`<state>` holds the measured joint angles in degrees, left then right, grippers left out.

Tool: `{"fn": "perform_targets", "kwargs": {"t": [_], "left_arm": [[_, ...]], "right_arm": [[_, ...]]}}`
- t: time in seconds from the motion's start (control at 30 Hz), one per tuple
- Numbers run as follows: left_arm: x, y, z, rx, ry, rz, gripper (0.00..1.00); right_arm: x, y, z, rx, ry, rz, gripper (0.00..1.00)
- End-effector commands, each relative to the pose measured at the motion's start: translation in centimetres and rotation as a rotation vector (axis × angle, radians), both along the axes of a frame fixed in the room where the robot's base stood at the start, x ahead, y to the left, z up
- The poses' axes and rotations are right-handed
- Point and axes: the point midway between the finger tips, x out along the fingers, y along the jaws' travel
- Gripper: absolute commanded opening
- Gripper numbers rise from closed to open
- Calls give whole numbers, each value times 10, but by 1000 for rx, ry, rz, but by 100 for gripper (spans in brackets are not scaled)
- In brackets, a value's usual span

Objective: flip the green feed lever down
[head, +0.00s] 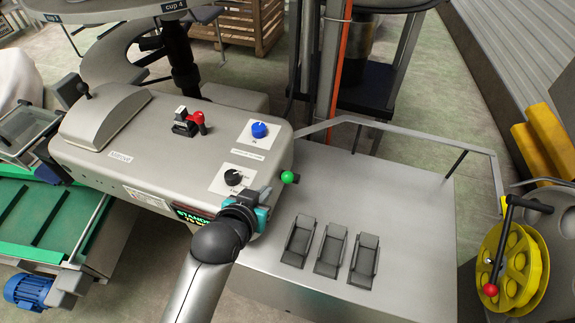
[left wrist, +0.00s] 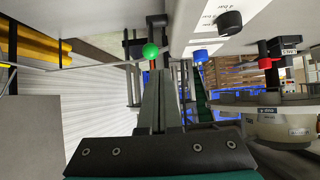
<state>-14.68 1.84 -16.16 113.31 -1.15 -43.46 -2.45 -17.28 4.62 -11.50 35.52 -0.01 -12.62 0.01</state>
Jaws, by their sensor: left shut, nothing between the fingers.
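The green feed lever shows as a green ball knob (head: 290,177) at the right end of the grey machine housing; its stem is mostly hidden. In the left wrist view the green ball (left wrist: 150,50) sits just beyond the fingertips. My left gripper (head: 266,192) is shut and empty, beside the housing's front right corner, with its fingers pointing toward the ball. The fingertips (left wrist: 159,75) appear close below the ball in the left wrist view; I cannot tell whether they touch it. My right gripper is not in view.
The housing (head: 130,150) carries a blue knob (head: 259,130), a black knob (head: 233,177) and a red lever (head: 198,119). A grey deck (head: 400,230) with several black pedals lies to the right, edged by a rail. A yellow wheel (head: 515,265) stands at far right.

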Motion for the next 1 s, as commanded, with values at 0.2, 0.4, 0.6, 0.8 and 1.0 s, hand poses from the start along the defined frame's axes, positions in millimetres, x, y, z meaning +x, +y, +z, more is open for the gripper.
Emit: {"fn": "perform_targets", "kwargs": {"t": [0.2,0.4,0.6,0.8,1.0], "left_arm": [[31,-25,21,-37,-144,-34,0],[38,-31,27,-45,-181,-43,0],[37,-31,27,-46,-180,-42,0],[42,-32,24,-46,-180,-42,0],[61,-39,15,-46,-179,-42,0]], "right_arm": [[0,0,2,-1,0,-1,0],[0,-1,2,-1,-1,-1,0],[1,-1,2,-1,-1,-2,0],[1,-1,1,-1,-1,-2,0],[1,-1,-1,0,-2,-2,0]]}}
